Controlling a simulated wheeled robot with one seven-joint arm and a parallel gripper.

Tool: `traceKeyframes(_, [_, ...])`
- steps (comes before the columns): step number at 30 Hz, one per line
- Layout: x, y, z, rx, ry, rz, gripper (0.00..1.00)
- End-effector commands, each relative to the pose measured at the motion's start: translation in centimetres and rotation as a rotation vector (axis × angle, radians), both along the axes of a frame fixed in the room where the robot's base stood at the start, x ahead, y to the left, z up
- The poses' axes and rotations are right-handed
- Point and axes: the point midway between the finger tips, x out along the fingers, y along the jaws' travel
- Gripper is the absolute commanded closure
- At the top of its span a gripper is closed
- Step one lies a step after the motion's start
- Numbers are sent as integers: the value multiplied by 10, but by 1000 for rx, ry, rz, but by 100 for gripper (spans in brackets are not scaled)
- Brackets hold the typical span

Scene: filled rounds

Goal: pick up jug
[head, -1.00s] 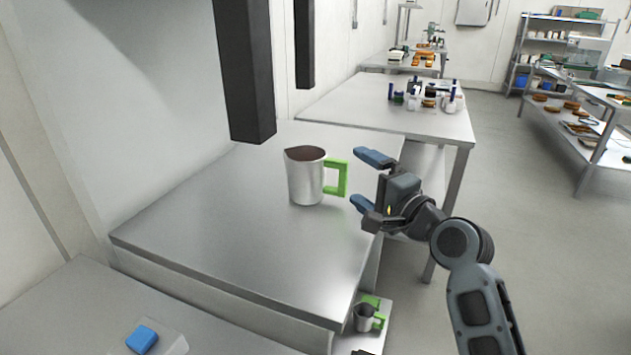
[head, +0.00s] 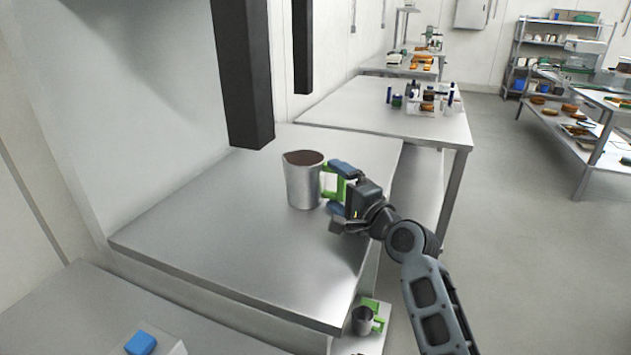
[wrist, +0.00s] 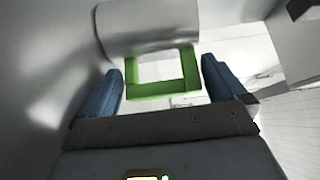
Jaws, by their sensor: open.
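The jug (head: 302,182) is a silver metal pitcher with a green handle (head: 329,186). It stands upright on the steel table, and its handle points right toward my gripper. My gripper (head: 337,188) is at the handle, with its two blue fingers apart. In the wrist view the green handle (wrist: 137,92) lies between the open fingers (wrist: 165,88), with the jug's metal body (wrist: 150,28) beyond it. The fingers do not appear closed on the handle. In the head view the gripper hides part of the handle.
The steel table (head: 230,240) is otherwise clear around the jug. A second, smaller jug with a green handle (head: 363,320) sits on a lower shelf. A blue block (head: 140,343) is at the lower left. Dark vertical posts (head: 243,75) hang behind the jug.

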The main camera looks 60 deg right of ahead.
Motion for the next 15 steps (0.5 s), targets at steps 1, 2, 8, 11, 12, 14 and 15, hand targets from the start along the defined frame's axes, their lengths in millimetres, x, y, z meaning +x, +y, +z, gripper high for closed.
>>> traceKeyframes(1, [1, 0, 0, 0, 0, 0, 2])
traceKeyframes(2, [1, -1, 0, 0, 0, -1, 2])
traceKeyframes(8, [1, 0, 0, 0, 0, 0, 7])
traceKeyframes(11, [0, 0, 0, 0, 0, 0, 17])
traceKeyframes(12, [0, 0, 0, 0, 0, 0, 20])
traceKeyframes(14, [0, 0, 0, 0, 0, 0, 26])
traceKeyframes(15, [0, 0, 0, 0, 1, 0, 30])
